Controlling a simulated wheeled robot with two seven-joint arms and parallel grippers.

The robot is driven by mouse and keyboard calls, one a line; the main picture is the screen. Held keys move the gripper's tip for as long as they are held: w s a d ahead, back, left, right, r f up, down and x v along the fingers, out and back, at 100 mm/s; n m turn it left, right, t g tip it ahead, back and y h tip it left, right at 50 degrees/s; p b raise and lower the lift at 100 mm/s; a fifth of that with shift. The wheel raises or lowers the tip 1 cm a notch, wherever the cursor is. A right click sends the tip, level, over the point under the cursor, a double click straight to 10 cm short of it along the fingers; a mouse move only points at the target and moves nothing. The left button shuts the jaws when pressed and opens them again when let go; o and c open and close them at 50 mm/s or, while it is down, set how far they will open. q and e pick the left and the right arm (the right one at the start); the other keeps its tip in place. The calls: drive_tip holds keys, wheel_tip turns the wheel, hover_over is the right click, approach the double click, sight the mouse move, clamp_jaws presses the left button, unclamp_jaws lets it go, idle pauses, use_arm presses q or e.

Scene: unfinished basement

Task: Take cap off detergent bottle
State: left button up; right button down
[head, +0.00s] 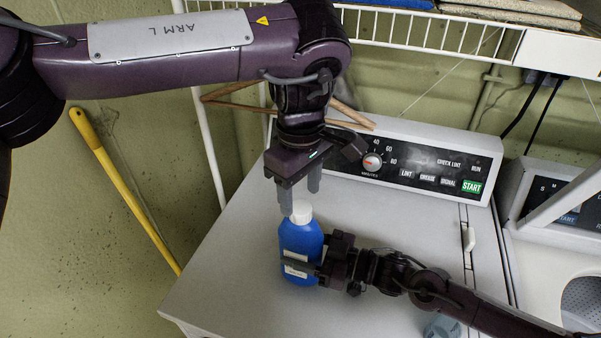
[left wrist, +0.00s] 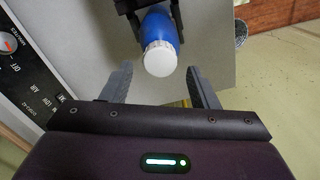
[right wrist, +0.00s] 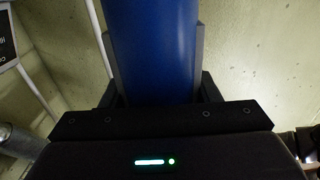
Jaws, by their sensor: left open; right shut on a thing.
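The blue detergent bottle (head: 301,240) stands upright on the white dryer top (head: 235,265). Its white cap (head: 301,211) is on the bottle's neck. My right gripper (head: 303,268) is shut on the lower part of the bottle from the right; the bottle's blue body fills the space between its fingers in the right wrist view (right wrist: 152,50). My left gripper (head: 299,200) points down above the bottle, open, with its fingertips near the cap's height. In the left wrist view the cap (left wrist: 160,58) lies just ahead of and between the open fingers (left wrist: 161,80), with no clear contact.
The dryer's control panel (head: 420,160) rises behind the bottle. A white wire shelf (head: 430,32) hangs above it. A second machine (head: 560,215) stands at the right. A yellow handle (head: 125,190) leans at the left. A small clear-blue object (head: 441,326) is near my right arm.

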sight(300, 207)
use_arm(q)
drive_tip(key=shift+f, duration=1.85)
